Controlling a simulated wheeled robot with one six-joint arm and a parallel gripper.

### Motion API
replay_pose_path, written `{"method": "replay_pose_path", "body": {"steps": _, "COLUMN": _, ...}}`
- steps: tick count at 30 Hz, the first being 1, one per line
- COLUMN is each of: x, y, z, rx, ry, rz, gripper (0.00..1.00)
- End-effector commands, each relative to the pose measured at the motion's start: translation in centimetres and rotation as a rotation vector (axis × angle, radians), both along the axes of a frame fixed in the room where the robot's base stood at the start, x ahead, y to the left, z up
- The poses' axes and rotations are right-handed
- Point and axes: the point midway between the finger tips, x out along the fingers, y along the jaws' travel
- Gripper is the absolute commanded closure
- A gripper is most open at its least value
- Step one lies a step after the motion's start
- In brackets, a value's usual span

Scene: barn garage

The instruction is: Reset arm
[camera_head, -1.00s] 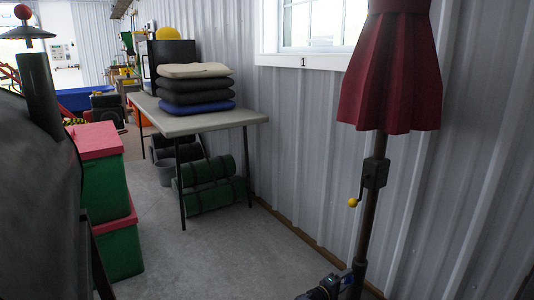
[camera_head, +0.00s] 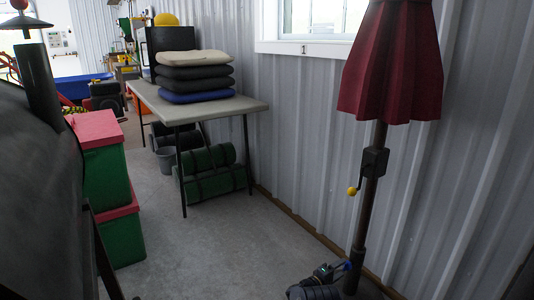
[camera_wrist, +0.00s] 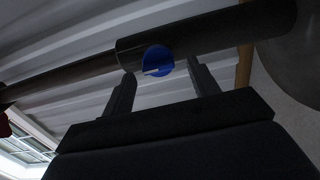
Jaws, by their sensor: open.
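My gripper (camera_wrist: 160,70) is open, with its two dark fingers apart in the wrist view. A dark pole (camera_wrist: 205,35) runs across beyond the fingertips, and a round blue knob (camera_wrist: 158,61) on it shows between them. I cannot tell whether the fingers touch the pole. In the head view my gripper (camera_head: 325,271) is small and low, beside the lower part of the closed red umbrella's pole (camera_head: 367,215). Nothing is seen held in the fingers.
The red umbrella (camera_head: 392,70) hangs folded against the corrugated wall (camera_head: 300,130). A table (camera_head: 215,108) carries stacked cushions (camera_head: 193,72), with green rolls (camera_head: 212,175) beneath. Red-lidded green boxes (camera_head: 108,180) and a dark bulky object (camera_head: 35,200) stand left. The middle floor is clear.

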Motion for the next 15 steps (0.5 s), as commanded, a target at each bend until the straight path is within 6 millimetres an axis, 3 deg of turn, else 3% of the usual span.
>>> {"method": "replay_pose_path", "body": {"steps": 4, "x": 1.7, "y": -2.7, "z": -0.4, "rx": 0.000, "ry": -0.005, "rz": -0.002, "gripper": 0.43}}
{"method": "replay_pose_path", "body": {"steps": 15, "x": 1.7, "y": -2.5, "z": 0.2, "rx": 0.165, "ry": -0.252, "rz": 0.001, "gripper": 0.43}}
